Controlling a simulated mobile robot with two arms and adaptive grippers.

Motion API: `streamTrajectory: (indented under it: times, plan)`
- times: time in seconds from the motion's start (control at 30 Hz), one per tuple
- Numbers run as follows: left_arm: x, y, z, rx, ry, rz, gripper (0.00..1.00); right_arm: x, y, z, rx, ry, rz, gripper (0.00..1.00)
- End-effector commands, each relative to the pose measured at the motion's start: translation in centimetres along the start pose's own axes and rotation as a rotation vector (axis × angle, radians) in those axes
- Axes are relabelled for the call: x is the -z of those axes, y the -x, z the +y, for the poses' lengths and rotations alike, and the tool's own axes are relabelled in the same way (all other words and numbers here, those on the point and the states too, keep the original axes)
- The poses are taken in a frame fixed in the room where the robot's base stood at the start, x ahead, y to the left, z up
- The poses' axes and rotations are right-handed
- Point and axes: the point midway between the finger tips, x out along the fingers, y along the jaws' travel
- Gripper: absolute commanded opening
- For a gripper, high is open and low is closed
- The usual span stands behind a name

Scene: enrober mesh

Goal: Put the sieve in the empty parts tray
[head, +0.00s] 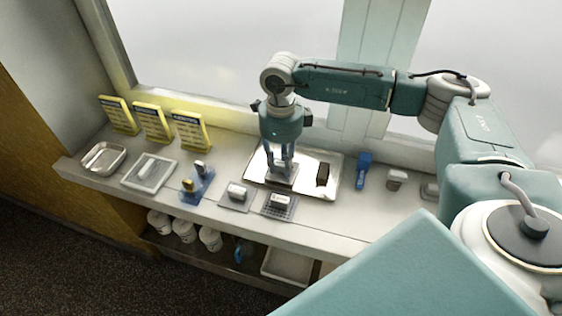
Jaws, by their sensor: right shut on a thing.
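My right gripper (281,172) points down over a large shiny tray (253,176) in the middle of the counter. It is shut on a small grey thing (283,181), which may be the sieve; the fingers partly hide it. I cannot tell whether this thing touches the tray. A dark brown block (322,174) lies in the same tray, right of the gripper. A small metal tray (103,157) at the far left of the counter looks empty. My left gripper is not in view.
A pale tray (148,172) with a white bar, a blue holder (197,185) and a grey plate with a block (236,195) stand left of centre. Yellow signs (190,132) stand behind. A blue item (363,171) is at right. A bin (287,265) sits on the lower shelf.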

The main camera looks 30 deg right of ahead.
Motion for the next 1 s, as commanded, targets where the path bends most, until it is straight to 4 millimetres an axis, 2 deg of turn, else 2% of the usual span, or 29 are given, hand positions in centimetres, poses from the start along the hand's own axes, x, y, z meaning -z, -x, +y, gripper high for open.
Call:
streamTrajectory:
  times: [0.43, 0.47, 0.53, 0.83, 0.9, 1.0]
  plan:
    - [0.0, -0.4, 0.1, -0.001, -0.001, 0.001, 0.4, 0.0, -1.0, 0.0, 0.001, 0.001, -0.001, 0.0]
    - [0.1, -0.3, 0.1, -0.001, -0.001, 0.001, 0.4, 0.0, -0.9, 0.0, 0.001, 0.001, -0.001, 0.3]
    - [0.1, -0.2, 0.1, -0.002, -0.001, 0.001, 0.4, 0.0, -0.8, 0.0, 0.001, 0.001, -0.001, 0.44]
    - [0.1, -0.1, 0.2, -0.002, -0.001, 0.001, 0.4, 0.0, -0.7, 0.0, 0.001, 0.001, -0.001, 0.45]
    - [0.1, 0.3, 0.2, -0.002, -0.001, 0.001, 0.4, 0.0, -0.2, 0.0, 0.001, 0.001, -0.001, 0.45]
    - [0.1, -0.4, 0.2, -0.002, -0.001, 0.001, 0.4, -0.1, 0.6, -0.1, 0.002, 0.0, -0.005, 0.45]
